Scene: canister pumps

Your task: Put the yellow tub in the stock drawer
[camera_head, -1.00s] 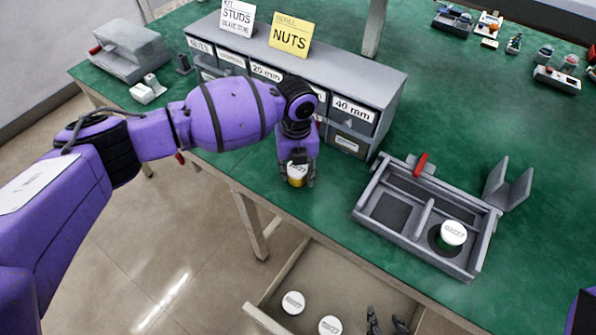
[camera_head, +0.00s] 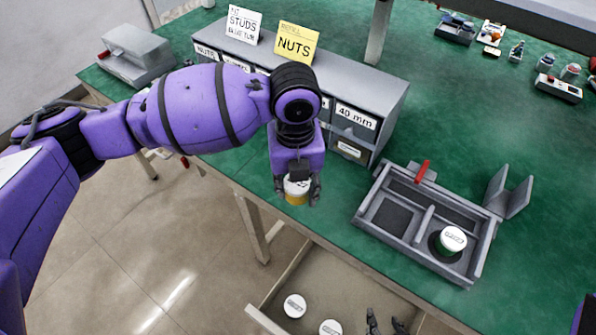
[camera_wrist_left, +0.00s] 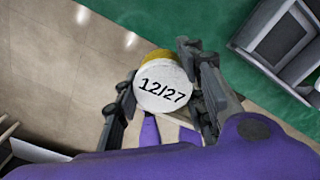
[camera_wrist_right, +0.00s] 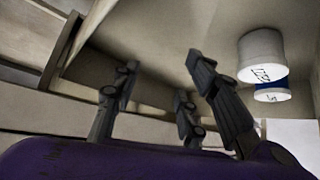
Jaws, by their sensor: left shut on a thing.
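The yellow tub (camera_head: 296,197) has a white lid, which reads 12/27 in the left wrist view (camera_wrist_left: 163,88). My left gripper (camera_head: 297,190) is shut on it, fingers on either side, and holds it upright near the bench's front edge. The stock drawer (camera_head: 280,285) is pulled out below the bench at the bottom of the head view. Two white-lidded tubs (camera_head: 295,305) (camera_head: 330,328) stand in it. My right gripper (camera_head: 387,325) is low at the drawer's right part; its fingers are spread and empty in the right wrist view (camera_wrist_right: 158,95).
A grey tray (camera_head: 405,235) with a red handle and a white-lidded green tub (camera_head: 452,240) stands on the bench to the right. A grey bin cabinet (camera_head: 375,85) with STUDS and NUTS cards stands behind my left gripper. The drawer's left part has free room.

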